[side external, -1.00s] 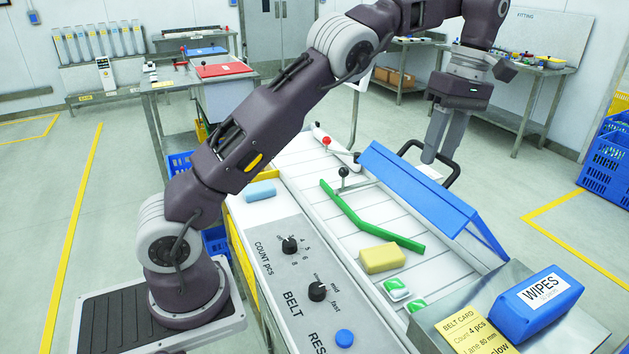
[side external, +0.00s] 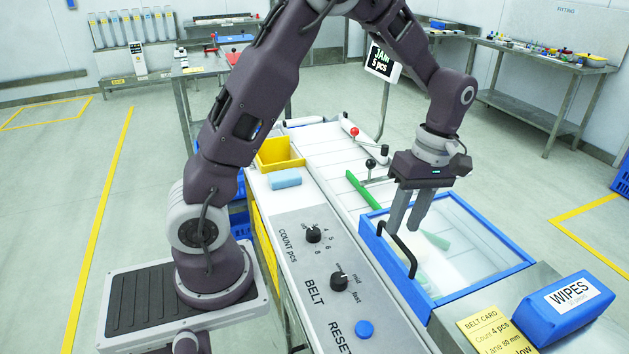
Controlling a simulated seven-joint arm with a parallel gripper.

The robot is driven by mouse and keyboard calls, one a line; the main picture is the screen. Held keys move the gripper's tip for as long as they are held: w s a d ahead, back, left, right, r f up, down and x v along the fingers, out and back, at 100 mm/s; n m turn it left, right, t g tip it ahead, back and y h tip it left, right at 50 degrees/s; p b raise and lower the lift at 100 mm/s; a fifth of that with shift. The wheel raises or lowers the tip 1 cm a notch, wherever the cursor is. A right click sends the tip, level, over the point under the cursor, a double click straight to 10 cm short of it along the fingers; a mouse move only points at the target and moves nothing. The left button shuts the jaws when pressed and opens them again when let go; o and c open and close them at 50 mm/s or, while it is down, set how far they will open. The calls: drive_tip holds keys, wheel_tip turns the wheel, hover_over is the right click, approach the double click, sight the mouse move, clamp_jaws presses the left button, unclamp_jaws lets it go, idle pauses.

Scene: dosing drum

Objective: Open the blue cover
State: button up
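The blue cover (side external: 484,291) is a blue frame with a clear pane, lying flat over the near right end of the white belt. Its black bar handle (side external: 404,258) stands on the left side of the frame. My gripper (side external: 402,231) points down over the left part of the cover, with its fingertips close to the upper end of the handle. A gap shows between the fingers and nothing is held. I cannot tell whether a finger touches the handle. A green guide bar (side external: 357,190) runs under the cover, where things look pale and blurred through the pane.
A control panel (side external: 318,270) with two knobs and a blue reset button (side external: 364,329) lies left of the cover. A blue wipes pack (side external: 565,310) and a yellow belt card (side external: 492,328) are at right. A yellow bin (side external: 279,155) and blue block (side external: 286,179) sit behind.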

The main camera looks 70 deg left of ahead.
drive_tip(key=s+r+m+t, duration=0.2)
drive_tip(key=s+r+m, duration=0.35)
drive_tip(key=r, duration=0.55)
drive_tip(key=s+d+r+m+t, duration=0.2)
drive_tip(key=s+m+t, duration=0.3)
drive_tip(key=s+m, duration=0.6)
drive_tip(key=shift+s+r+m, duration=0.25)
drive_tip(key=shift+s+m, duration=0.1)
drive_tip(key=shift+s, duration=0.6)
drive_tip(key=shift+s, duration=0.1)
